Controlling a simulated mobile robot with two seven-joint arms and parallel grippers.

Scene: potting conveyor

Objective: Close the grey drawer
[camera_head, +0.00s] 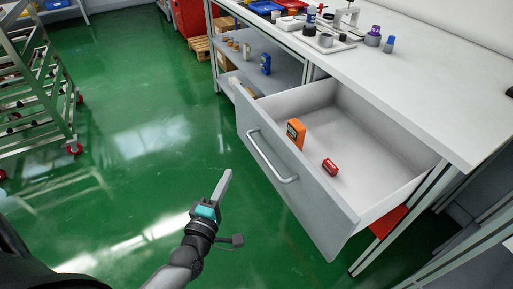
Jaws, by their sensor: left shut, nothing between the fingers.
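The grey drawer (318,196) is pulled well out from under the white bench at the right. Its front has a bar handle (270,160). Inside the drawer lie an orange box (296,133) and a small red item (330,167). My left gripper (226,178) is shut and empty. It points up and is to the left of the drawer front, below the handle in the picture, and looks apart from it. My right gripper is not in view.
The white bench top (400,86) holds bottles, trays and tools at its far end. Shelves (285,70) under it hold boxes. A metal rack (35,90) on red wheels stands at the left. The green floor (140,130) between is clear.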

